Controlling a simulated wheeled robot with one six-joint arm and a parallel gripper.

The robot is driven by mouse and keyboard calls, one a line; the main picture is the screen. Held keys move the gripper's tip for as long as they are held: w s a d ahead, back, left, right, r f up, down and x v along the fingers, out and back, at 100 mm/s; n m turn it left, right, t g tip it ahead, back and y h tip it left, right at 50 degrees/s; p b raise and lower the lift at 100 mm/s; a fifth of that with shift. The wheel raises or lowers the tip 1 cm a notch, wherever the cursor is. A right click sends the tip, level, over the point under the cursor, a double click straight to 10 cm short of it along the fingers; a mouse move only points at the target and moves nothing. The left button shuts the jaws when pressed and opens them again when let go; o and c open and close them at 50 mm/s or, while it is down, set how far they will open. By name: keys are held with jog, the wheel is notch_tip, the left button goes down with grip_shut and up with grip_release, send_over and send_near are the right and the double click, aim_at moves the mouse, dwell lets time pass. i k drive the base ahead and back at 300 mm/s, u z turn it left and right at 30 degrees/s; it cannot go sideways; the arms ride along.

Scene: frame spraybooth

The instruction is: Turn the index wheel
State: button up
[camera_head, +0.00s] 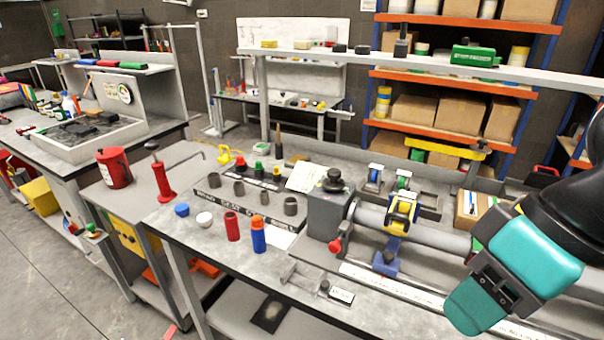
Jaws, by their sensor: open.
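A black round knob (335,180) sits on top of a grey box-shaped head (325,213) on the bench. It looks like the index wheel, but I cannot be sure. A red ball-ended lever (335,246) sticks out at the front of that head. A thick grey bar (432,230) runs right from the head, with a yellow and blue clamp (400,212) around it. My gripper (497,290), teal and dark grey, is at the lower right, over the bench's front. It is open, well apart from the head and knob; nothing shows in it.
Red (232,226) and blue (258,235) bottles stand left of the head, near several caps and grey cups. A metal bracket (302,278) lies on the bench's front. A raised shelf (430,68) spans behind. The air above the knob looks clear.

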aim_at(333, 182)
jog(key=u, duration=1.7)
jog(key=i, duration=1)
jog(key=z, duration=1.9)
